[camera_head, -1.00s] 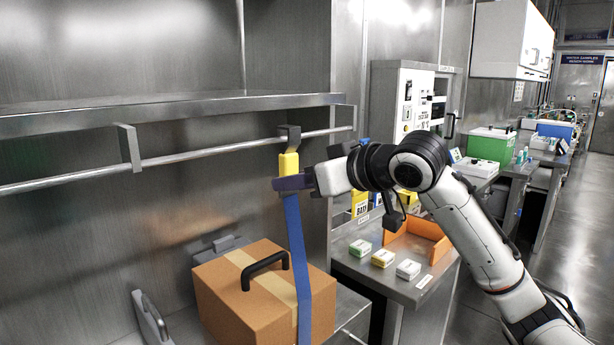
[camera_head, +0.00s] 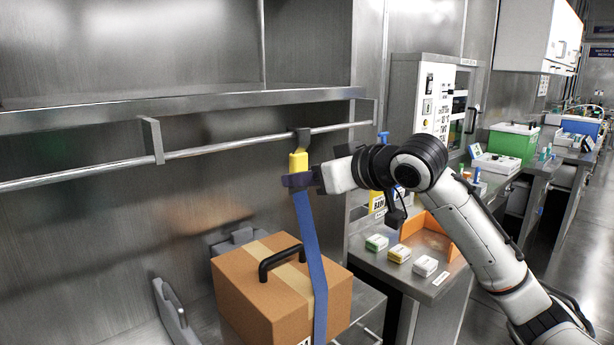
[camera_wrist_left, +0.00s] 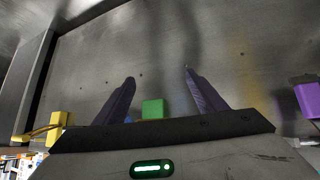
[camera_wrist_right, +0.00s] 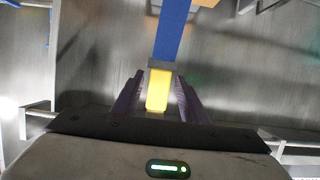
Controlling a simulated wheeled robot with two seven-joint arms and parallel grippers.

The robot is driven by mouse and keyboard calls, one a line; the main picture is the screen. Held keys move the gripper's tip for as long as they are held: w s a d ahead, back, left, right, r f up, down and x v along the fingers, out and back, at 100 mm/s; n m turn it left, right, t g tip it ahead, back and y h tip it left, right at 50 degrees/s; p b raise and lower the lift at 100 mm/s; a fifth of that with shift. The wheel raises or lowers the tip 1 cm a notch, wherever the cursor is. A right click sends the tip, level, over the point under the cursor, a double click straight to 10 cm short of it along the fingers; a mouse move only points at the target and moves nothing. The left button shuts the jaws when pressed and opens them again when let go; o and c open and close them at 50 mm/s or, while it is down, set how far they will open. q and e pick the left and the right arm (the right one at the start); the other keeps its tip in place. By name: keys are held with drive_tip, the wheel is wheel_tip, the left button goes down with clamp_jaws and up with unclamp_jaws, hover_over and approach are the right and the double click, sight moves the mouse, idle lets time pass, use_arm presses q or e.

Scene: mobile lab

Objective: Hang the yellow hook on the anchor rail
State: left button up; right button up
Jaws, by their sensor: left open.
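The yellow hook (camera_head: 299,162) is upright just below the anchor rail (camera_head: 220,147), with a blue strap (camera_head: 312,250) running down from it across a cardboard box. A dark grey hook-shaped piece (camera_head: 303,137) above the yellow part meets the rail; I cannot tell whether it bears on it. My right gripper (camera_head: 300,181) is shut on the yellow hook's lower part. In the right wrist view, the yellow body (camera_wrist_right: 158,90) lies between the purple fingers (camera_wrist_right: 160,85). My left gripper (camera_wrist_left: 158,80) is open and empty in its wrist view, and outside the head view.
The cardboard box (camera_head: 240,292) with a black handle stands below the rail. A grey rail bracket (camera_head: 152,140) is to the left. A side bench with an orange tray (camera_head: 425,247) and small boxes is to the right. A green block (camera_wrist_left: 152,110) shows in the left wrist view.

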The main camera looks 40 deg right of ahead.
drive_tip(key=o, duration=0.4)
drive_tip(key=shift+s, duration=0.1)
